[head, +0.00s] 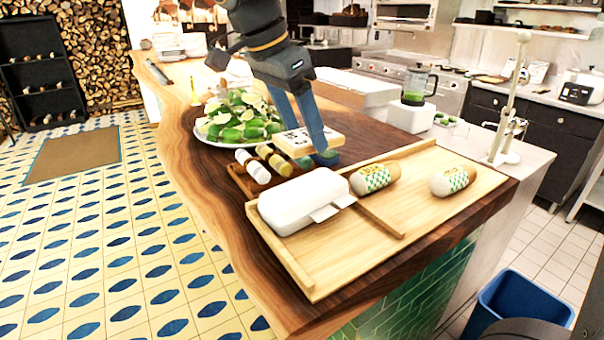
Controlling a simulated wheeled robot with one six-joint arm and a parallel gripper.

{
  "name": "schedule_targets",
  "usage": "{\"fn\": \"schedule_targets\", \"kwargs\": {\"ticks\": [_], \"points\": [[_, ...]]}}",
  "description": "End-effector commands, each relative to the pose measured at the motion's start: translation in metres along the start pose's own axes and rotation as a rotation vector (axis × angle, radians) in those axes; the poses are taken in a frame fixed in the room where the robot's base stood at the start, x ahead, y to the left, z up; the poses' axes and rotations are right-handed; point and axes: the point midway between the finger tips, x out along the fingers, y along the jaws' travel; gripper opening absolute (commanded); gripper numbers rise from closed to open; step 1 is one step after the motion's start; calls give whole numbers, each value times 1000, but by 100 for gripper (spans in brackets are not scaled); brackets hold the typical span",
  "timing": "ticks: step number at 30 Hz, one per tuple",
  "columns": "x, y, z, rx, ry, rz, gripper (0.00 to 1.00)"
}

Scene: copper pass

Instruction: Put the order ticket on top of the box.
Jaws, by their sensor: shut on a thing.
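The order ticket (296,141) looks like a pale, flat slab with dark print on its top. My gripper (309,140) reaches down from above with two blue fingers, one at the ticket's far side and one at its near side, shut on it. Whether the ticket's underside touches the counter is hard to tell. The white clamshell box (300,201) sits closed on the left part of the wooden tray (308,271), its front tabs sticking out. The ticket and gripper are behind the box, apart from it.
Two wrapped rolls (374,179) (452,181) lie on the tray, right of the box. Small bottles (253,167) lie on a dark wooden rack behind the box. A plate of limes and greens (237,124) stands further back.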

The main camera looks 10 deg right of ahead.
Motion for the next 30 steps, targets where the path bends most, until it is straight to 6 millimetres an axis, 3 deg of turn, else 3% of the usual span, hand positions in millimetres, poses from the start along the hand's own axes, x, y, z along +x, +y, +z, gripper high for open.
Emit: {"fn": "schedule_targets", "kwargs": {"ticks": [7, 19, 30], "points": [[38, 2, 17, -2, 1, 7, 39], [79, 1, 35, -6, 1, 4, 39], [88, 0, 39, -3, 0, 0, 39]]}}
